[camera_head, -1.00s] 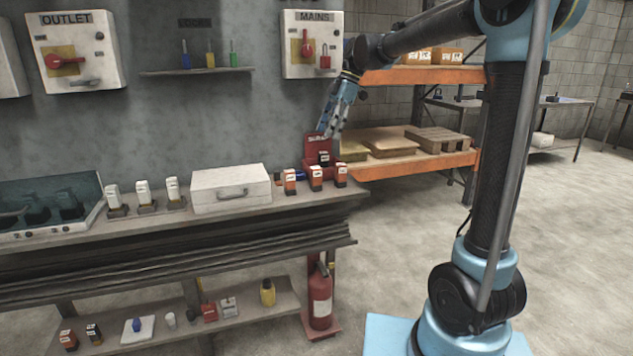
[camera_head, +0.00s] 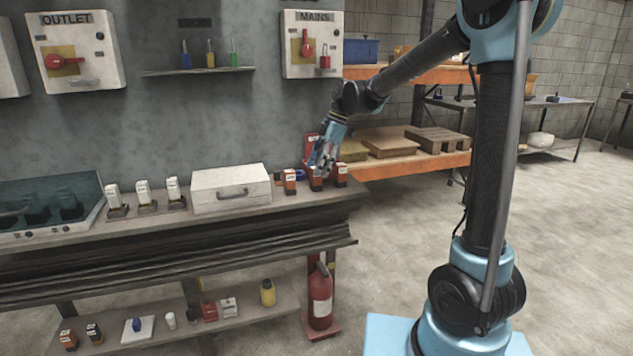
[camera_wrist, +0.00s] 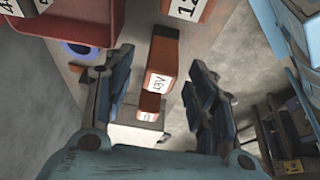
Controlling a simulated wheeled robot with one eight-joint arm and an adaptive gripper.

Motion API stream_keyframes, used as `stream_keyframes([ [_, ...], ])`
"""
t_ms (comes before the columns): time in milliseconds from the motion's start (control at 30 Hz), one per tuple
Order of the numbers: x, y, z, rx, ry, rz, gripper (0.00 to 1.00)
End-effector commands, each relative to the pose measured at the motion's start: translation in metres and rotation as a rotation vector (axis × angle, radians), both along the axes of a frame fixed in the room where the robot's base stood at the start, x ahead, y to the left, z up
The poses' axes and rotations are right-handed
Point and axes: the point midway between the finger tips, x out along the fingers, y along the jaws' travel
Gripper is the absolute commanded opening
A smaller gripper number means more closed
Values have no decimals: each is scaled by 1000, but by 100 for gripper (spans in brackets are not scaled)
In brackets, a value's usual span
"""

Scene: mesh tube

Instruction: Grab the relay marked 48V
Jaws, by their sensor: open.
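Three orange relays with white labels stand in a row at the bench's right end. In the wrist view the middle relay (camera_wrist: 163,55), whose label reads 48V, lies between the spread fingers of my gripper (camera_wrist: 162,62). The gripper is open, with gaps to both sides of the relay. A second relay (camera_wrist: 186,9), its label starting with 12, is at the top edge. A third, smaller relay (camera_wrist: 149,106) shows beyond the middle one; its label is hard to read. In the head view my gripper (camera_head: 319,170) is over the middle relay (camera_head: 316,185) and partly hides it.
A white case (camera_head: 231,187) stands left of the relays. The shelf unit (camera_head: 415,163) is to the right.

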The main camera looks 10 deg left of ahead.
Motion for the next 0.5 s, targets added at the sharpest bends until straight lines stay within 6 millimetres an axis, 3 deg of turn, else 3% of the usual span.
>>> stream_keyframes([
  [200, -3, 6, -16, 0, 0, 0, 52],
  [433, -4, 7, -17, 0, 0, -1, 52],
  [500, -4, 6, -17, 0, 0, 0, 36],
])
